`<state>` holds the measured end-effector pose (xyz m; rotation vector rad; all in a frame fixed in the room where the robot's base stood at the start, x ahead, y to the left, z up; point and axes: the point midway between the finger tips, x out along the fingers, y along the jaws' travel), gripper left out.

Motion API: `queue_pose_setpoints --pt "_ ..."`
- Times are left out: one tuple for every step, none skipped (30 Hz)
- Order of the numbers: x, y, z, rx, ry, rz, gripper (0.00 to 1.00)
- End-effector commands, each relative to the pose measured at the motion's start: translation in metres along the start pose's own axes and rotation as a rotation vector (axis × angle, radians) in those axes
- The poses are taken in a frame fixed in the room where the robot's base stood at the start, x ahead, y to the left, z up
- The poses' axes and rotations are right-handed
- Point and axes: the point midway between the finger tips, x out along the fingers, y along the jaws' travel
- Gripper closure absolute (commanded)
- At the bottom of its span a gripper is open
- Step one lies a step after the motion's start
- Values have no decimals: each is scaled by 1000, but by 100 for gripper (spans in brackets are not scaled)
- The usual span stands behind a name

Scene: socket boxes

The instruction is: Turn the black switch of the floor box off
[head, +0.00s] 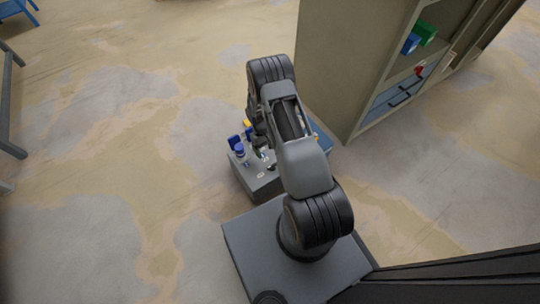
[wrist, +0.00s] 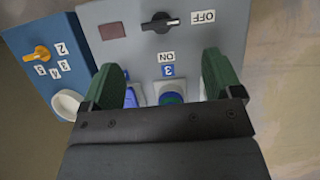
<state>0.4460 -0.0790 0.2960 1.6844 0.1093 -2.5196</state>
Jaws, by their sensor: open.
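The grey floor box (wrist: 225,30) fills the upper middle of the wrist view; it also stands on the floor in the head view (head: 262,186), partly behind my arm. Its black switch (wrist: 160,22) lies sideways, with a pale mark at its right end, towards the upside-down OFF label (wrist: 203,17). The ON label (wrist: 167,57) is below the switch. My gripper (wrist: 162,75) is open, its green fingers spread wide over the box below the switch, apart from it. In the head view my arm mostly hides the gripper.
Blue-covered sockets (wrist: 171,98) show between the fingers. A dark red window (wrist: 113,31) sits left of the switch. A blue box (wrist: 35,75) with an orange switch (wrist: 37,54) adjoins on the left.

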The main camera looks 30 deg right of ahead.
Motion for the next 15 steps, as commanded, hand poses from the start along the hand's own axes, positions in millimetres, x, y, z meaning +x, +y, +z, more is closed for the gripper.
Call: queue_pose_setpoints --pt "-12 0 0 0 3 1 15" --pt "-17 0 0 0 3 1 15" --pt "-22 0 0 0 2 0 15" --pt "-26 0 0 0 3 0 15" --pt "-29 0 0 0 3 0 15" --pt "-33 0 0 0 3 0 15" --pt "-36 0 0 -1 2 0 15" --pt "-38 0 0 -1 1 0 15" --pt "-40 0 0 -1 1 0 15" --pt "-41 0 0 -1 1 0 15" --pt "-43 0 0 -1 1 0 15" --pt "-44 0 0 -1 1 0 15" --pt "-44 0 0 -1 1 0 15" --pt "-45 0 0 -1 1 0 15" --pt "-45 0 0 -1 1 0 15"
